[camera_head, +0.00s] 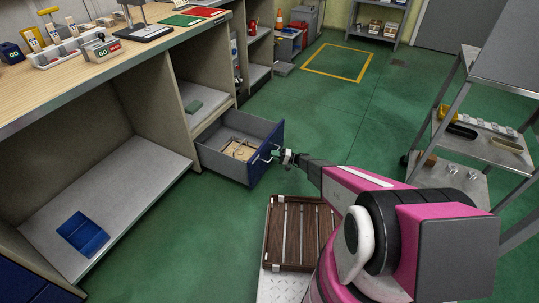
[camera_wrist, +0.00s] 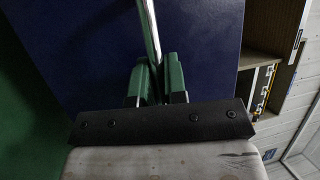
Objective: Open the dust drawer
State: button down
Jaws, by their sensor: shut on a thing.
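The dust drawer (camera_head: 267,164) has a dark blue front and grey inner walls, and it stands pulled out from under the wooden workbench (camera_head: 160,45). Inside it lies a light wooden piece (camera_head: 240,150) with thin parts on it. A metal bar handle (camera_head: 266,153) is on the drawer front. My gripper (camera_head: 286,157) is at this handle, on the outer side of the front. In the wrist view, the green fingers of my gripper (camera_wrist: 158,82) are closed around the handle bar (camera_wrist: 149,30), with the blue drawer front (camera_wrist: 90,50) behind.
A metal shelf cart (camera_head: 470,150) stands at the right. Open bench bays are at the left, one with a blue tray (camera_head: 82,234). Green floor beyond the drawer is clear.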

jog(key=shift+s+d, duration=0.25)
jog(key=shift+d, duration=0.35)
jog(key=c, duration=1.2)
grip_release()
jog(key=shift+o, duration=0.2)
jog(key=d+f, duration=0.2)
jog(key=d, duration=0.8)
jog(key=shift+d, duration=0.35)
